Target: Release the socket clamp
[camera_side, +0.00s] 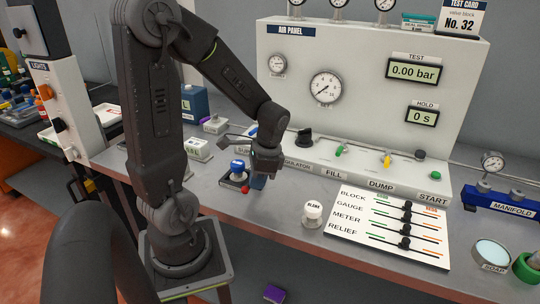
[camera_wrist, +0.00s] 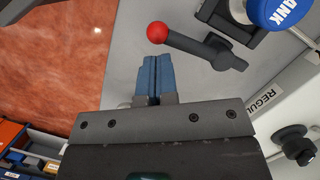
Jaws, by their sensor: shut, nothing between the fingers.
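The socket clamp (camera_wrist: 215,50) is a dark block with a dark lever ending in a red ball. In the wrist view the lever points left, with the red ball (camera_wrist: 157,32) above my fingertips. A blue cap lettered "...ANK" (camera_wrist: 280,12) sits in the block beside it, cut by the frame edge. In the side view the clamp base (camera_side: 228,183) lies on the bench, with the blue cap (camera_side: 238,164) above it and the red ball (camera_side: 245,189) at its right. My gripper (camera_wrist: 153,62) is shut and empty, its blue fingers close to the ball; contact cannot be told.
The air panel (camera_side: 440,120) stands behind, with knobs along its sloped front. A white BLANK cap (camera_side: 312,213) and a slider board (camera_side: 390,228) are to the right. The bench edge borders red floor (camera_wrist: 50,60). Bare bench (camera_side: 275,208) lies between gripper and cap.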

